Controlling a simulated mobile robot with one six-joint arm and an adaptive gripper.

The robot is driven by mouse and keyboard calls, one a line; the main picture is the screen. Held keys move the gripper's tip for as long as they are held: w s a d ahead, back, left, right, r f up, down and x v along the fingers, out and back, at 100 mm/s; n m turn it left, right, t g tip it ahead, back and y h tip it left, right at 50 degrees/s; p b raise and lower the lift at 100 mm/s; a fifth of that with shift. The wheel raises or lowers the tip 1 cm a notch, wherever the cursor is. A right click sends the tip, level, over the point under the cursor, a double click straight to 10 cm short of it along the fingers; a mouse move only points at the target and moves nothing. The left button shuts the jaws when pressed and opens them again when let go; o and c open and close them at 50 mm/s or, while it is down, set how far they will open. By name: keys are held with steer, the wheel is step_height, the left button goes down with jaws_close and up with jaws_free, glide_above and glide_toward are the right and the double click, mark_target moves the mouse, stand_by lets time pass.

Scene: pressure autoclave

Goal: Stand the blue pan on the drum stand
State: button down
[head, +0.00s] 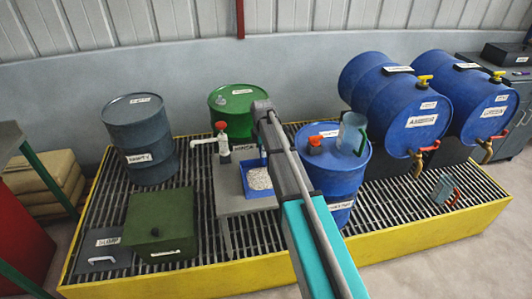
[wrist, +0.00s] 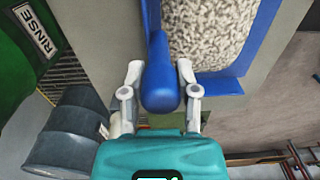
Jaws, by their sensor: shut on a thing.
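The blue pan (head: 247,190) holds speckled pale granules and is at the grey bench in the head view. In the wrist view the pan (wrist: 222,86) shows its blue rim and rounded handle. My gripper (wrist: 160,72) is shut on that handle, one finger on each side. In the head view my arm hides the gripper and part of the pan. I cannot tell whether the pan rests on the bench or hangs just above it. A dark stand (head: 454,152) shows under the two lying blue drums; the drums hide much of it.
The grey bench (head: 233,205) stands on the yellow-edged grating (head: 420,240). An upright blue drum (head: 340,180) with a jug (head: 352,132) on it is close to the right of my arm. A green drum, a green box and a grey drum stand left and behind.

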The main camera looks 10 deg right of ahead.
steer(key=shift+c, duration=1.8)
jaws_free()
steer(key=shift+r, duration=0.1)
step_height(320, 180, up, 12)
steer(key=p, duration=1.2)
steer(key=shift+s, duration=0.4)
steer(key=s+m, duration=1.8)
steer(key=s, duration=0.9)
steer(key=shift+s+d, duration=0.15)
steer(key=shift+d, duration=0.05)
